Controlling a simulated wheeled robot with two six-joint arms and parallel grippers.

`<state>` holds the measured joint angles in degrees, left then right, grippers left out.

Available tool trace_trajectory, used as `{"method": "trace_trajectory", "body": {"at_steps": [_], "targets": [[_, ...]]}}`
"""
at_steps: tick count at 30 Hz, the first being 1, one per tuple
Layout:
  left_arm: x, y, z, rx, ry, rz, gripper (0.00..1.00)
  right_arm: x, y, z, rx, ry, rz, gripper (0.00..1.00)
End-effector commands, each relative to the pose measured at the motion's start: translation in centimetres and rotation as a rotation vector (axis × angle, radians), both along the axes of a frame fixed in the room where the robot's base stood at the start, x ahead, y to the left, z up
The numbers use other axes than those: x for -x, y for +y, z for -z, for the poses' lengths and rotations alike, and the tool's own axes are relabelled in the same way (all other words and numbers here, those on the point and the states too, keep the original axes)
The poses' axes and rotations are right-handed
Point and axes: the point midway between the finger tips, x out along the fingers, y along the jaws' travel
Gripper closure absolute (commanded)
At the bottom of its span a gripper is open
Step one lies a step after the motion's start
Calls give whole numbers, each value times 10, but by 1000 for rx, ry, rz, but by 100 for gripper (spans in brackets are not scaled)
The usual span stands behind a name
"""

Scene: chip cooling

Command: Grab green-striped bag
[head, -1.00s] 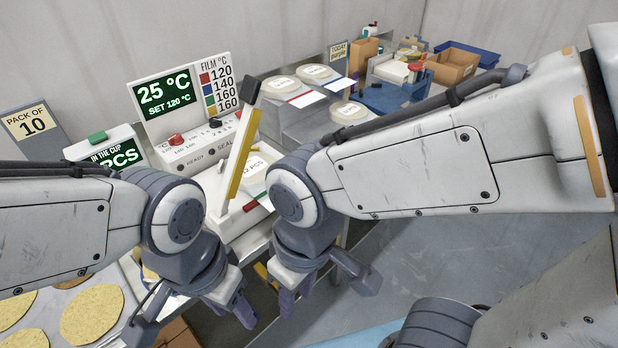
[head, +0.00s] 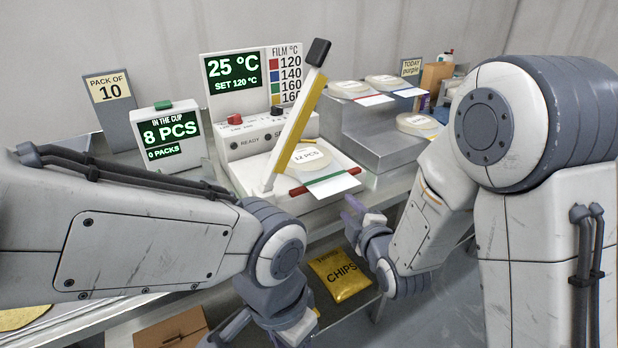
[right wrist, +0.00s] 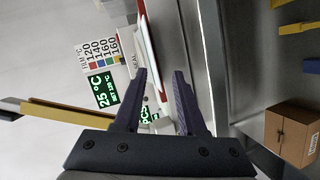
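The green-striped bag (head: 332,185) lies on the sealer, a white flap with a green stripe at its mouth.
A grey stepped stand (head: 372,143) right of the sealer holds other bags with red and blue stripes. A yellow CHIPS bag (head: 341,276) lies on a lower shelf. The sealer display (head: 234,78) reads 25 °C. A cardboard box (head: 172,332) is at bottom left.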

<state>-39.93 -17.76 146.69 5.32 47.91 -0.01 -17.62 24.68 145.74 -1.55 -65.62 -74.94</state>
Motion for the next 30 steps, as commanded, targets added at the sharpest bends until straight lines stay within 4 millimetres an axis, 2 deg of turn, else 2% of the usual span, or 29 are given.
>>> {"method": "trace_trajectory", "body": {"at_steps": [1, 8, 14, 18, 25, 30], "targets": [[0, 0, 17, 0, 0, 0, 50, -5, -8, 16, 37, -68, 2, 60], [0, 0, 32, 0, 0, 0, 50, -14, -27, 14, 154, -292, 15, 60], [0, 0, 24, 1, -1, 0, 50, -38, -21, 8, 169, -327, 18, 60], [0, 0, 20, 1, -1, 0, 50, -57, -16, 9, 168, -325, 18, 60], [0, 0, 15, 1, -1, 0, 50, -74, -9, 9, 167, -324, 17, 60], [0, 0, 7, 1, -1, 0, 50, -98, 2, 11, 167, -323, 17, 60]]}}
